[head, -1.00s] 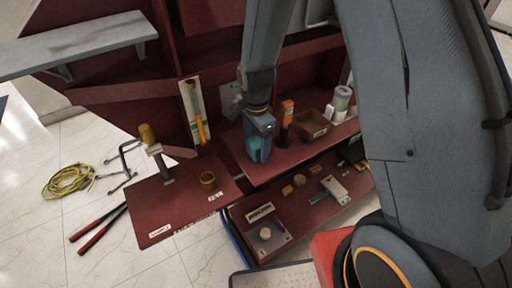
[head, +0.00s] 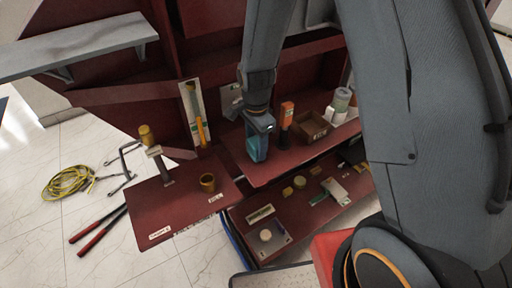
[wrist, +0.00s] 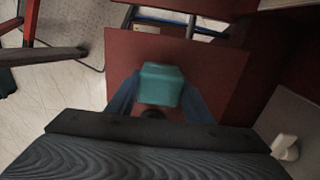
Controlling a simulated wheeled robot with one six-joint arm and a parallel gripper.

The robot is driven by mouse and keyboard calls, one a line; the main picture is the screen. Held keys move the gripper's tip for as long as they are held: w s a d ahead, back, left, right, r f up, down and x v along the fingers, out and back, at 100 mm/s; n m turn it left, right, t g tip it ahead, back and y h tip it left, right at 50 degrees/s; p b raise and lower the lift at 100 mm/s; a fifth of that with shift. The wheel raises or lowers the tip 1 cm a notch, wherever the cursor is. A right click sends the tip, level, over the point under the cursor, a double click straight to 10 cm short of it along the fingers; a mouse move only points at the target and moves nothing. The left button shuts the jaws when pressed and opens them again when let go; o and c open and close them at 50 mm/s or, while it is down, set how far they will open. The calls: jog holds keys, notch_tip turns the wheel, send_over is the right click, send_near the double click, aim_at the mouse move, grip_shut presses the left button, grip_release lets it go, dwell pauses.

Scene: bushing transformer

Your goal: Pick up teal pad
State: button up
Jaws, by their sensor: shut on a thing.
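The teal pad (wrist: 161,84) is a small block held between the two blue fingers of my gripper (wrist: 160,100) in the wrist view. In the head view my gripper (head: 258,152) points down over the red shelf, and the pad is mostly hidden by the fingers. I cannot tell from these views whether the pad touches the shelf.
The red shelf (head: 300,160) also bears an orange tool (head: 286,115), a brown box (head: 312,127) and white rolls. At left a red board (head: 185,215) carries a hammer (head: 158,160) and a brass cup (head: 208,183). Yellow cable (head: 68,183) lies on the floor.

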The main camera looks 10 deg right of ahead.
aim_at(256, 142)
jog(key=shift+r+b, duration=0.6)
jog(key=shift+r, duration=4.1)
jog(key=shift+o, duration=0.9)
jog(key=shift+c, duration=0.3)
